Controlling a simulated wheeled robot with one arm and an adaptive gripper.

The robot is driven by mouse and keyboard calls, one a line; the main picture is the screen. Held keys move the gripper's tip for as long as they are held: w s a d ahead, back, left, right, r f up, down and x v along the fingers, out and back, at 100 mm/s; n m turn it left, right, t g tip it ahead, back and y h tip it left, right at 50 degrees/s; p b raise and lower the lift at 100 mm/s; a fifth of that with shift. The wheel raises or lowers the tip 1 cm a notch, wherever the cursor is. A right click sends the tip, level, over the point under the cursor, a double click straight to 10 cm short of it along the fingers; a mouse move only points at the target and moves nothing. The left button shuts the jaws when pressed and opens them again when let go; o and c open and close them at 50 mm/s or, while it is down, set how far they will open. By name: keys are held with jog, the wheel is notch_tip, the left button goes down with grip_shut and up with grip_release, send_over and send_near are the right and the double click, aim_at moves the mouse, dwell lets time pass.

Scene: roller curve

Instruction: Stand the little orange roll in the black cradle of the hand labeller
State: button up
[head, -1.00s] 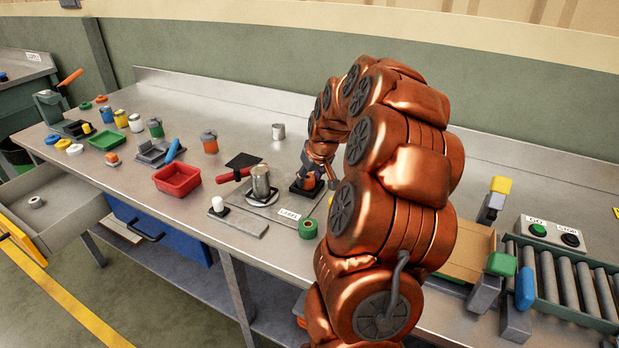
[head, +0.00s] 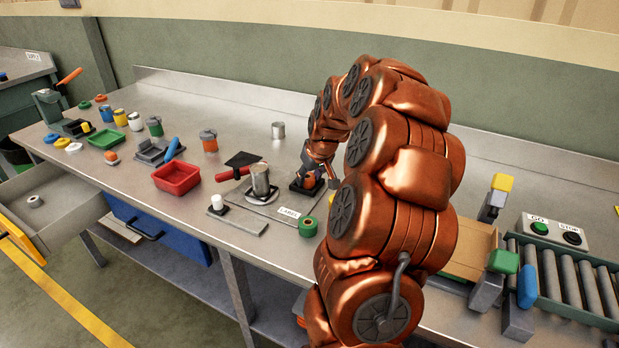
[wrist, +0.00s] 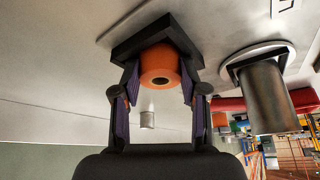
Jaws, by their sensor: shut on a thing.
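The little orange roll (wrist: 160,68) is between the two fingers of my gripper (wrist: 161,88), which is shut on it. In the wrist view its round end with a dark centre hole faces the camera. Its far end is at the black square cradle (wrist: 125,44), inside the cradle's raised rim; I cannot tell whether it rests on the bottom. In the head view the cradle (head: 297,187) sits on the grey labeller plate, and the roll (head: 310,181) is partly hidden by my gripper (head: 313,177).
A metal cup (head: 261,180) stands on a round white disc beside the cradle. A red handle (head: 232,174), a green roll (head: 308,226) and a red tray (head: 177,178) are nearby. A small grey can (head: 278,130) stands behind, with clear bench around it.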

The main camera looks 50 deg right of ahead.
jog(key=shift+f, duration=0.15)
jog(key=o, duration=1.2)
jog(key=shift+f, duration=0.1)
jog(key=shift+o, duration=0.3)
jog(key=o, duration=0.4)
jog(key=shift+r, duration=0.2)
jog(key=shift+r+p, duration=0.45)
jog(key=shift+r, duration=3.95)
